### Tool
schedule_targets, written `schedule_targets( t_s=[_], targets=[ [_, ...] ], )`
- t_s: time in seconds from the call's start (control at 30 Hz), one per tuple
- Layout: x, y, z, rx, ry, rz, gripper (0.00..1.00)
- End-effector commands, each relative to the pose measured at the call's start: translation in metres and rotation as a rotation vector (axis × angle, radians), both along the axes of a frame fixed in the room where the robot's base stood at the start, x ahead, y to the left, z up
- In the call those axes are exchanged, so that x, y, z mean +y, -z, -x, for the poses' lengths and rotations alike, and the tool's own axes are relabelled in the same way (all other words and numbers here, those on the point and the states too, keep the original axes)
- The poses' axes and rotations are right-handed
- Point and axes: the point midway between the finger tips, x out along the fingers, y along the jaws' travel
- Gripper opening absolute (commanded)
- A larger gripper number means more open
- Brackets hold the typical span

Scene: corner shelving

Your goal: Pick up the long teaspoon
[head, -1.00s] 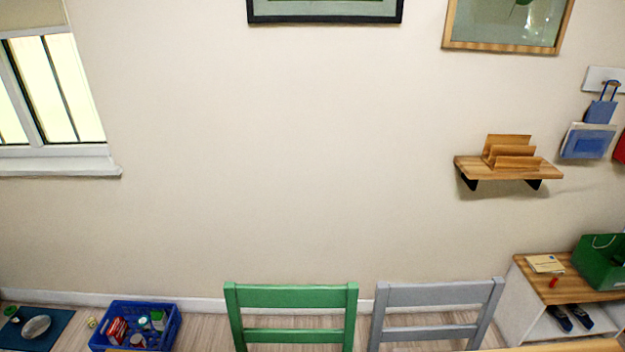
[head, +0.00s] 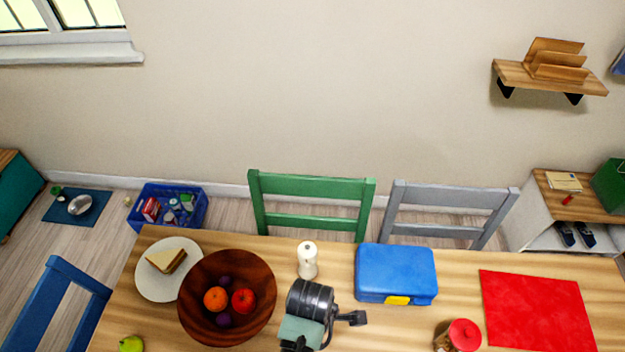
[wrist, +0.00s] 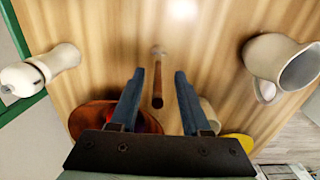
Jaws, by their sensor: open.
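A thin brown stick-like thing with a paler, rounded far end, which looks like the long teaspoon (wrist: 157,86), shows in the wrist view above the wood-grained table. My gripper (wrist: 159,72) is open. Its two blue fingers lie on either side of the brown shaft, with a gap to each. I cannot tell how far the fingertips are above or below it. In the head view my dark arm end (head: 312,300) is over the table's front, and no spoon can be made out there.
The wrist view shows a white mill (wrist: 40,72) at left, a white jug (wrist: 280,65) at right and a brown bowl (wrist: 90,115) behind the left finger. On the table stand a fruit bowl (head: 252,268), sandwich plate (head: 150,285), blue lunchbox (head: 395,270), red mat (head: 535,312) and red-lidded jar (head: 464,335).

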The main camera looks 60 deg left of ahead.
Motion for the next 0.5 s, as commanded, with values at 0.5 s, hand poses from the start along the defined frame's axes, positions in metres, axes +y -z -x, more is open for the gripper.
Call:
schedule_targets(
  t_s=[0.5],
  targets=[
    [0.002, 0.041, 0.0, -0.001, 0.001, -0.001, 0.47]
  ],
)
